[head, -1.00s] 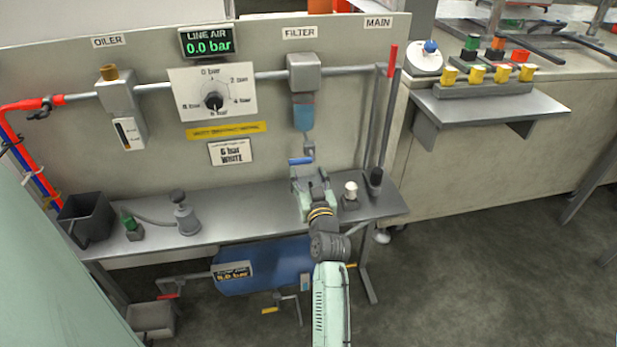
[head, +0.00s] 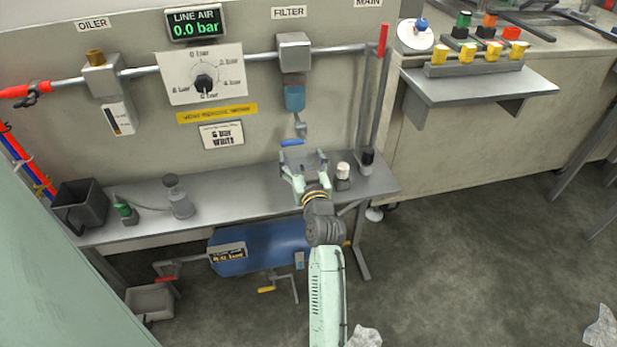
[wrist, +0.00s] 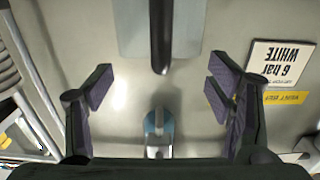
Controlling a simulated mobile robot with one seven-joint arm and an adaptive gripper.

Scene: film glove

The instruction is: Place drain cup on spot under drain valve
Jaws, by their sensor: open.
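A grey box-like vessel with a dark upright handle (wrist: 161,38), which I take to be the drain cup, stands below the filter in the wrist view. In the head view it is mostly hidden by my gripper (head: 305,170). My gripper is open; its dark-padded fingers (wrist: 163,92) are spread wide, with the handle beyond them and nothing between them. The grey drain valve (head: 300,127) with its blue lever (head: 291,143) hangs under the blue filter bowl (head: 295,98), above the gripper. The bowl also shows upside down in the wrist view (wrist: 158,124). The spot itself is hidden.
The shelf (head: 235,205) carries a black handled bin (head: 82,200), a green-topped item (head: 125,211) and a grey oil can (head: 178,197) at left. A white-capped bottle (head: 343,173) stands close right of my gripper. A blue tank (head: 262,250) sits below.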

